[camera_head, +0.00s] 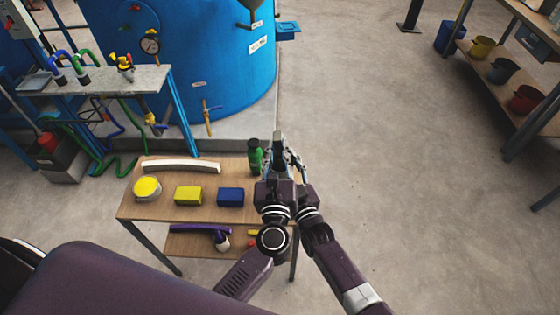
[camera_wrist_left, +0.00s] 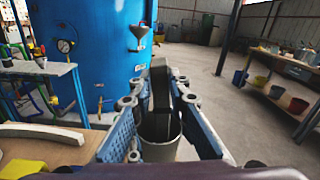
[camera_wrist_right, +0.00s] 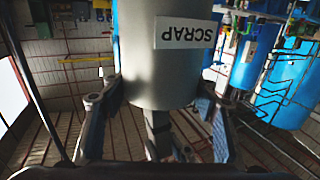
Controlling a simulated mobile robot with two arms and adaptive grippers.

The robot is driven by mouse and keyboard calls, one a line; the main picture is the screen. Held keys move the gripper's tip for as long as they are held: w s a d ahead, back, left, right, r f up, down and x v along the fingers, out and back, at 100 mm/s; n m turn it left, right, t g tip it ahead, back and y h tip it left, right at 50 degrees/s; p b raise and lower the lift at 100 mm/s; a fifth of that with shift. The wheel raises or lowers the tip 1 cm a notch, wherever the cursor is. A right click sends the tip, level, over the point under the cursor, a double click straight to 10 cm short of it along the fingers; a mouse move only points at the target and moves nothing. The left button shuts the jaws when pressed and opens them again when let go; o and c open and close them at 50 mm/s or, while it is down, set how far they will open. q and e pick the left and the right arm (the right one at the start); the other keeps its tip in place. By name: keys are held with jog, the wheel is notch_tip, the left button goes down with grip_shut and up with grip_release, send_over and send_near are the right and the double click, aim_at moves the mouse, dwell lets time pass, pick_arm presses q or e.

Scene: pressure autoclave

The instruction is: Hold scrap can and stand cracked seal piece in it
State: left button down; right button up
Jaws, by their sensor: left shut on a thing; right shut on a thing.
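The grey scrap can (camera_wrist_right: 165,75) carries a SCRAP label, upside down in the right wrist view. My right gripper (camera_wrist_right: 157,100) has its fingers on both sides of the can near its mouth. The dark seal piece (camera_wrist_left: 160,88) stands upright at the can's mouth in the left wrist view, its lower end hidden inside the can (camera_wrist_left: 160,148). My left gripper (camera_wrist_left: 158,104) has its fingers around the piece, just above the can; exact contact is hard to see. In the head view the dark piece (camera_head: 278,145) rises beyond both grippers, and the can is mostly hidden.
The wooden table (camera_head: 180,212) holds a pale curved strip (camera_head: 181,165), a round yellow-topped tin (camera_head: 147,188), a yellow block (camera_head: 188,196), a blue block (camera_head: 231,197) and a green bottle (camera_head: 255,156). A blue tank (camera_head: 180,60) stands behind. Open floor lies to the right.

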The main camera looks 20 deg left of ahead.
pick_arm(q)
jog(key=shift+f, duration=0.35)
jog(key=c, duration=1.8)
grip_release()
jog(key=shift+o, duration=0.2)
jog(key=shift+f, duration=0.1)
jog(key=v, duration=1.2)
pick_arm(e)
jog(key=o, duration=1.4)
jog(key=shift+c, duration=0.2)
